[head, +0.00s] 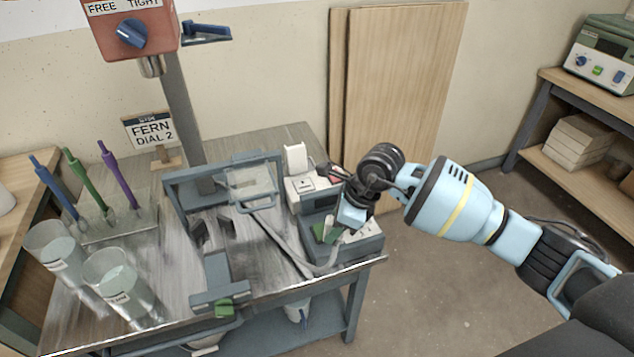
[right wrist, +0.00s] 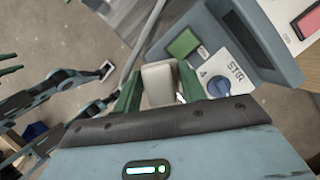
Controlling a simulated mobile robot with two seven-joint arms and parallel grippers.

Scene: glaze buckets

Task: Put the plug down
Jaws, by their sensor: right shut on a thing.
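The pale plug (right wrist: 160,84) is between the green fingers of my right gripper (right wrist: 158,88) in the right wrist view. The gripper is shut on it. The wrist view shows the box's green block (right wrist: 183,43) and the STIR panel with a blue knob (right wrist: 219,86) beyond the plug. I cannot tell whether the plug touches the box. My left gripper is not in the head view.
A white unit (head: 312,190) stands behind the control box. A grey frame (head: 205,185) and a grey cable or hose (head: 280,240) are left of it. Two clear buckets (head: 122,283) and several coloured-handled tools (head: 82,182) stand at left. Floor is open at right.

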